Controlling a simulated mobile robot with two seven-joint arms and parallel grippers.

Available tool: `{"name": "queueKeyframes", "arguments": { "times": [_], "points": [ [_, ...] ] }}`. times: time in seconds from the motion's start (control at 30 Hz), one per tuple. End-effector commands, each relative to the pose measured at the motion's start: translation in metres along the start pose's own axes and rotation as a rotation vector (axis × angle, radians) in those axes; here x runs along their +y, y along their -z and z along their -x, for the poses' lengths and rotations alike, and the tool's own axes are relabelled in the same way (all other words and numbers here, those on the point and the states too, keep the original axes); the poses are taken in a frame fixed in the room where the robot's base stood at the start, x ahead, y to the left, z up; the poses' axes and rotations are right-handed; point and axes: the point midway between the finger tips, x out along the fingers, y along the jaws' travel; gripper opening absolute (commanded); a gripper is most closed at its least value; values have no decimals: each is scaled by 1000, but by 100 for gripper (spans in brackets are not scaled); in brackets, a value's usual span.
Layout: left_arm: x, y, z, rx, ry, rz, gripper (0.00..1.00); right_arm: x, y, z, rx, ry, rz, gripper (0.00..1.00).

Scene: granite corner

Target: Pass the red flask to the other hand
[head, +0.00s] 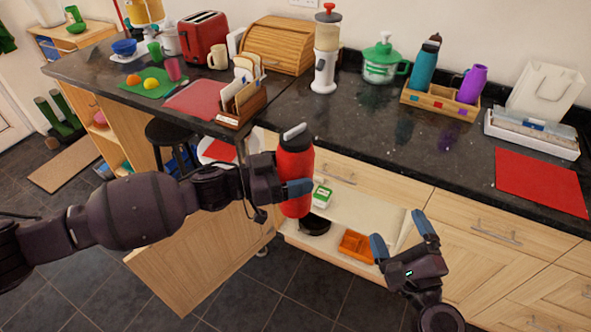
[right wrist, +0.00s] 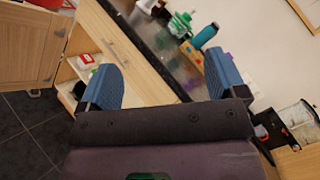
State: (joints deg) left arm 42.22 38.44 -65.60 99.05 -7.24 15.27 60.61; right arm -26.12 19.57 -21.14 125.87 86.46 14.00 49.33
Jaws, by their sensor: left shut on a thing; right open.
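The red flask (head: 294,172) has a dark cap with a light grey handle on top. It is upright in the head view, held in the air in front of the counter edge. My left gripper (head: 298,188) is shut around its body, with one blue finger across its front. My right gripper (head: 402,240) is open and empty, lower and to the right of the flask, apart from it. In the right wrist view its two blue fingers (right wrist: 160,82) stand wide apart with nothing between them. The flask is not clearly visible in that view.
The dark granite counter (head: 390,125) runs behind both grippers. It carries a wooden caddy (head: 440,101) with bottles, a white grinder (head: 325,60), a green-lidded pot (head: 383,62) and a letter rack (head: 243,108). Below, an open cupboard (head: 345,205) holds an orange tray (head: 356,246); its door (head: 200,262) stands out.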

Motion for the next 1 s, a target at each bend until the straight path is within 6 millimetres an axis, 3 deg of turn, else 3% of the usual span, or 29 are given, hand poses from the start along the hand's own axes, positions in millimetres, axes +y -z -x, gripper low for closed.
{"name": "queueKeyframes", "arguments": {
  "times": [0.27, 0.57, 0.8, 1.0],
  "points": [
    [0, 1, 0, 2, -1, -1, 40, 31, 40, 28, 44, -103, 579, 90],
    [0, 1, 0, 2, -1, -1, 40, 70, 89, 58, 31, -351, 1228, 90],
    [0, 1, 0, 2, -1, -1, 40, 93, 131, 77, -65, -604, 1752, 90],
    [0, 1, 0, 2, -1, -1, 40, 104, 152, 91, -188, -786, 2085, 90]
  ]
}}
